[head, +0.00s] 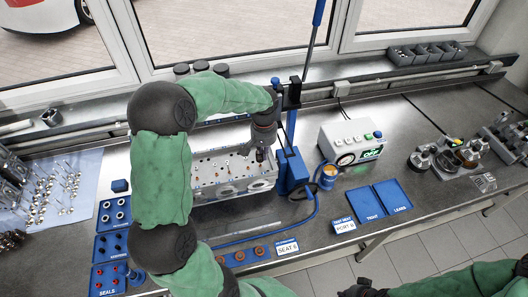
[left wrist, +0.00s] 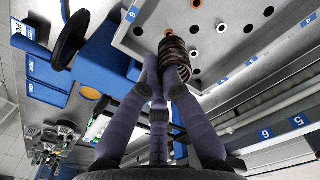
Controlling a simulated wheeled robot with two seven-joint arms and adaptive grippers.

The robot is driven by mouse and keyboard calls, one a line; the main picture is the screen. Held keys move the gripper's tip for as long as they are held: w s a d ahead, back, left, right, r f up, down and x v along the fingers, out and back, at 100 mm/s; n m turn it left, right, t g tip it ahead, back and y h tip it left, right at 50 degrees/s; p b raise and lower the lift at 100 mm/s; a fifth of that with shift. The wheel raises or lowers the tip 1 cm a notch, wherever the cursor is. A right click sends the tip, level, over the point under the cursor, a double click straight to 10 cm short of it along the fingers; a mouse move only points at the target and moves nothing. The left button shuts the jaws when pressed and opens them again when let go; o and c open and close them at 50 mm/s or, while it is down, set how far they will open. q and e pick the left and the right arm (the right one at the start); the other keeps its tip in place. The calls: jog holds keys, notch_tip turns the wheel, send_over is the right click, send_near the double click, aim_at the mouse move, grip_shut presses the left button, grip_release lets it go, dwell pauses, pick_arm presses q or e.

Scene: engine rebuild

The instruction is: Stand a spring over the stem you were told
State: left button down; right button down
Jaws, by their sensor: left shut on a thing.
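My left gripper (head: 260,155) is over the far right part of the grey cylinder head (head: 205,193). In the left wrist view the fingers (left wrist: 165,75) are shut on a dark coil spring (left wrist: 177,68). The spring is close above or touching the head's top face (left wrist: 240,50); I cannot tell which, nor whether a stem is inside it. Small bronze and white ringed holes show around it. In the head view the gripper hides the spring. My right gripper (head: 365,290) shows only partly at the bottom edge; its fingers are unclear.
A blue post stand (head: 291,170) is close right of the head. Beyond it are a white tester box (head: 350,140) and blue trays (head: 378,203). Blue parts trays (head: 108,245) and a mat of valves (head: 62,190) lie left.

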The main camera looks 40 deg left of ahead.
pick_arm(q)
jog(key=shift+f, duration=0.35)
jog(key=c, duration=1.4)
grip_release()
jog(key=shift+o, duration=0.2)
jog(key=shift+r, duration=0.1)
notch_tip(320, 180, up, 12)
